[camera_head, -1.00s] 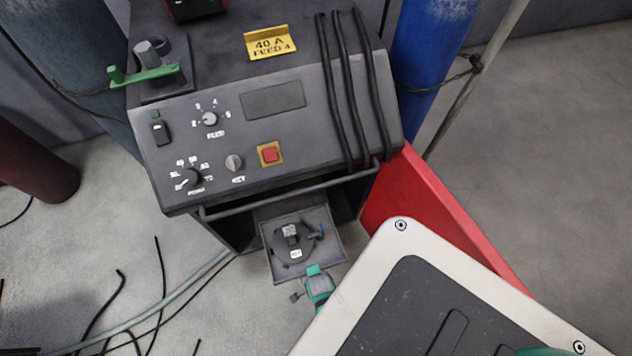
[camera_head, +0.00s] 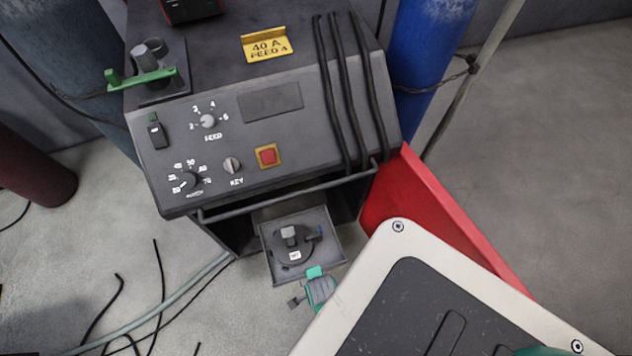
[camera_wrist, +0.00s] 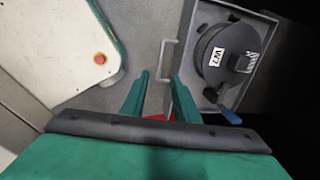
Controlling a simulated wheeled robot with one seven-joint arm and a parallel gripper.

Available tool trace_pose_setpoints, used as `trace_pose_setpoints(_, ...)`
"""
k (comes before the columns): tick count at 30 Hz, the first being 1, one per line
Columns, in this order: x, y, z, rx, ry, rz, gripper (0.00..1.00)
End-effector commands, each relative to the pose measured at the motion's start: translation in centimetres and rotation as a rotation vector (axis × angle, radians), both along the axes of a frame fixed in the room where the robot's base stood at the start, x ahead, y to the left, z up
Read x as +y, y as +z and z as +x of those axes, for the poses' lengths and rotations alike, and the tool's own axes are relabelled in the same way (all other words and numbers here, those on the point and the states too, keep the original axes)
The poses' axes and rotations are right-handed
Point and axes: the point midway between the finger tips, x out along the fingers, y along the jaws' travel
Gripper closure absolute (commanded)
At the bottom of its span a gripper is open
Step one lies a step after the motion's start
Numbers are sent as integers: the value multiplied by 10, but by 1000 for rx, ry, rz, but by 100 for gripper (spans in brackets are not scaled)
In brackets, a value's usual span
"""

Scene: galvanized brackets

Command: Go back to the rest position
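My gripper (camera_wrist: 160,78) shows its two green fingers in the wrist view. Beyond the fingertips is the pale handle (camera_wrist: 164,58) of an open drawer. The drawer (camera_head: 335,262) sticks out low from the front of a dark machine. A round dark spool (camera_wrist: 218,62) with a white label lies in it, with a grey block on top and a blue lever beside it. In the head view my green gripper (camera_head: 318,284) is just in front of the drawer. Whether it touches the handle is hidden.
The machine's sloped panel (camera_head: 205,155) has knobs and a red button (camera_head: 267,156). A green lever (camera_head: 140,77) is at its upper left. A red panel (camera_head: 450,225) and blue cylinder (camera_head: 425,60) are to the right. Loose cables lie at lower left. Floor at right is clear.

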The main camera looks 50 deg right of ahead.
Motion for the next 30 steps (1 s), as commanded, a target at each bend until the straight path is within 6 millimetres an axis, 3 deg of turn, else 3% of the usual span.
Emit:
trace_pose_setpoints(11,1,0,0,-3,12,-5,72)
trace_pose_setpoints(17,17,19,4,-86,271,-122,72)
trace_pose_setpoints(23,49,81,17,-249,764,-401,72)
trace_pose_setpoints(30,96,194,25,-430,1285,-828,72)
